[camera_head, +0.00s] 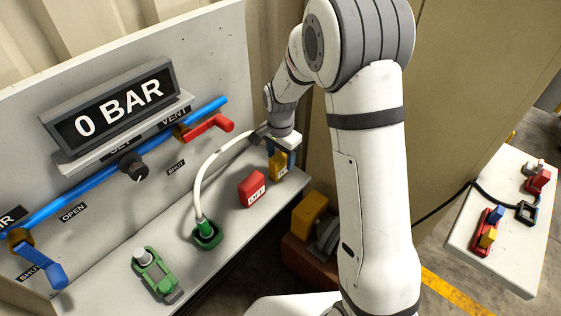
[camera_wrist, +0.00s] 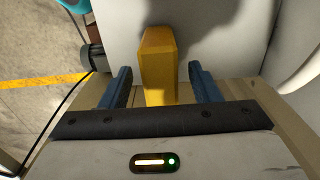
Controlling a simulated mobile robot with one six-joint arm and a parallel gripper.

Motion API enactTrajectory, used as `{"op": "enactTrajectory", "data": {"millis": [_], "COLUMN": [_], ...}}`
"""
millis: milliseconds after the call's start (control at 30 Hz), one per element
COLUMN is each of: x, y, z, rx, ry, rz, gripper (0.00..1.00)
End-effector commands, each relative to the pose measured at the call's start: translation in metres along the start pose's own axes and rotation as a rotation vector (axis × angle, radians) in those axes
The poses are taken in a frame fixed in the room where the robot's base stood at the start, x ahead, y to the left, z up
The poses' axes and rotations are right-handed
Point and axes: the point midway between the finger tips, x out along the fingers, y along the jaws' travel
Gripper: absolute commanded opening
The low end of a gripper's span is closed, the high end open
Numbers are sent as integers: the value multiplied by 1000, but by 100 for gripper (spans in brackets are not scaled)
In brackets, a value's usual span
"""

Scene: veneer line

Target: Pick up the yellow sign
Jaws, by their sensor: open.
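The yellow sign (camera_head: 278,164) stands upright at the right end of the grey bench in the head view, beside a red sign (camera_head: 252,188). In the wrist view the yellow sign (camera_wrist: 158,62) stands between the two blue fingers of my gripper (camera_wrist: 160,88), with a gap on each side. My gripper (camera_head: 283,150) is open around the yellow sign and shows no contact with it. In the head view my gripper partly covers the top of the sign.
A green base (camera_head: 207,236) with a white hose (camera_head: 200,180) stands left of the red sign. A green clamp-like piece (camera_head: 155,273) lies further left. The upright panel behind carries a blue pipe (camera_head: 75,184) and a red lever (camera_head: 210,126). A white table (camera_head: 480,255) stands at right.

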Motion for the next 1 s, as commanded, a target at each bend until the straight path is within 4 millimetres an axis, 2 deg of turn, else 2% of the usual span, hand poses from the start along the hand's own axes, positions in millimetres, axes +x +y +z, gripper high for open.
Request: {"op": "enactTrajectory", "data": {"millis": [167, 400, 1000], "x": [17, 19, 18], "y": [0, -1, -1], "z": [0, 0, 0], "rx": [-1, -1, -3], "ry": [0, 1, 1], "rz": [0, -1, -1], "gripper": [56, 56, 7]}}
